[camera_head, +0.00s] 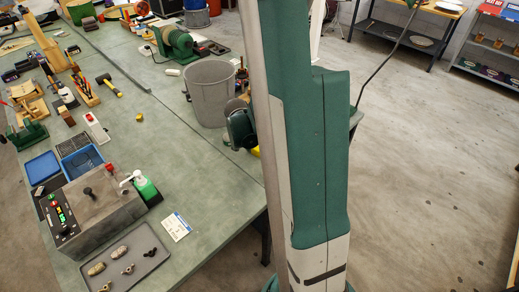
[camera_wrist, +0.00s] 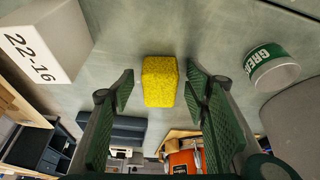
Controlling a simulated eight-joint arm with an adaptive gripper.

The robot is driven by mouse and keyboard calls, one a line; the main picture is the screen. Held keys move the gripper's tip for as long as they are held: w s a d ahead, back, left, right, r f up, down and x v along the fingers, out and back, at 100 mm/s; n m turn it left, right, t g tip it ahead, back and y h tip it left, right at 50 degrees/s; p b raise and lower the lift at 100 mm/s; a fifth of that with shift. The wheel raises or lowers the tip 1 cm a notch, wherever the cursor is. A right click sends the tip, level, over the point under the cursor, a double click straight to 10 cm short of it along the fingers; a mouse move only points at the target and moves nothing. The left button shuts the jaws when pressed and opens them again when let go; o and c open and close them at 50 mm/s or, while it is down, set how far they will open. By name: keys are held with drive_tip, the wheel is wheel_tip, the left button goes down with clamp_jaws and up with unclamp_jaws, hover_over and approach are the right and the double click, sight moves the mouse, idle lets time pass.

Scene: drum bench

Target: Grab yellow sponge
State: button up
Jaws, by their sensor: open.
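The yellow sponge (camera_wrist: 160,82) is a rough-textured block in the upper middle of the wrist view. It lies between the two fingers of my gripper (camera_wrist: 159,90) as seen there, with a gap on each side. The fingers are wide apart, dark with green ribbed pads, and hold nothing. In the head view, a small bit of yellow (camera_head: 255,151) shows beside my large green arm link; it may be the sponge, mostly hidden. I cannot tell how far the fingertips stand from the sponge.
The wrist view shows a white box (camera_wrist: 50,38) marked 22-16 at left and a green-labelled can (camera_wrist: 270,67) at right. In the head view, a grey bin (camera_head: 209,93) stands on the green bench (camera_head: 150,150). Tools and trays crowd the bench's left side.

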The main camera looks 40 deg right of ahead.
sight(257, 147)
idle(0.4)
drive_tip(key=c, duration=0.8)
drive_tip(key=shift+r, duration=0.15)
drive_tip(key=shift+r+p, duration=0.7)
drive_tip(key=shift+r, duration=4.15)
